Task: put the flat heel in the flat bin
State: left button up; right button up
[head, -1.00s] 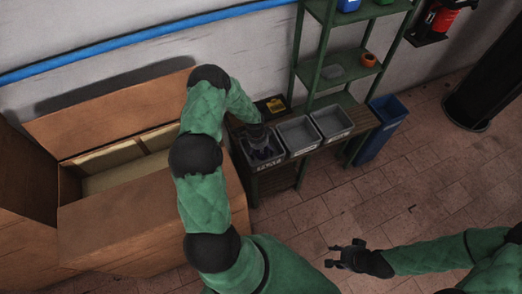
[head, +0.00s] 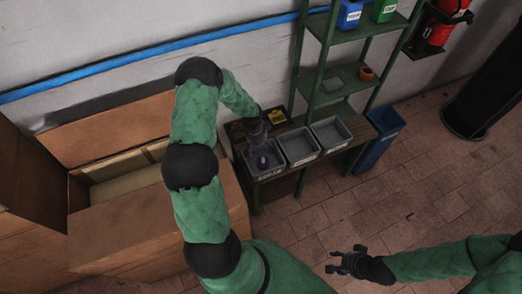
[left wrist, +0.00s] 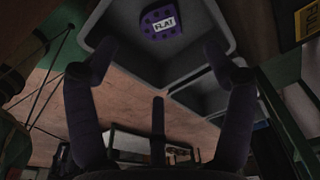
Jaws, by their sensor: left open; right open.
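The flat heel, purple with a white "FLAT" label, lies in the leftmost grey bin. In the head view it is a small purple spot (head: 262,162), and in the left wrist view the heel (left wrist: 158,24) shows its label, near the top. The leftmost bin (head: 274,173) stands on the bench; the print on its front is too small to read. My left gripper (head: 257,142) is above that bin, with its fingers spread and apart from the heel; its fingers show in the left wrist view (left wrist: 160,62). My right gripper (head: 342,262) is open and empty above the floor.
Two more grey bins, the middle bin (head: 299,163) and the right bin (head: 331,147), look empty. A yellow item (head: 277,117) lies behind the bins.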

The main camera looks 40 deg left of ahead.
pick_arm(q)
jog(key=shift+r, duration=0.2)
jog(key=shift+n+h, duration=0.6)
jog(key=shift+n, duration=0.2)
jog(key=d, duration=0.2)
jog(key=d+f, duration=0.1)
jog(key=d, duration=0.2)
jog(key=s+d+f, duration=0.1)
jog(key=d, duration=0.2)
jog(key=shift+d+f, duration=0.2)
jog(key=s+d+f+n+h, duration=0.1)
jog(key=s+d+n, duration=0.3)
jog(key=s+d, duration=0.4)
jog(key=s+d+f+n, duration=0.1)
jog(key=s+d+n, duration=0.4)
jog(key=d, duration=0.9)
jog(key=s, duration=0.2)
jog(key=shift+s+d+g+h, duration=0.25)
jog(key=shift+s+g+h, duration=0.05)
jog(key=shift+s+h, duration=0.1)
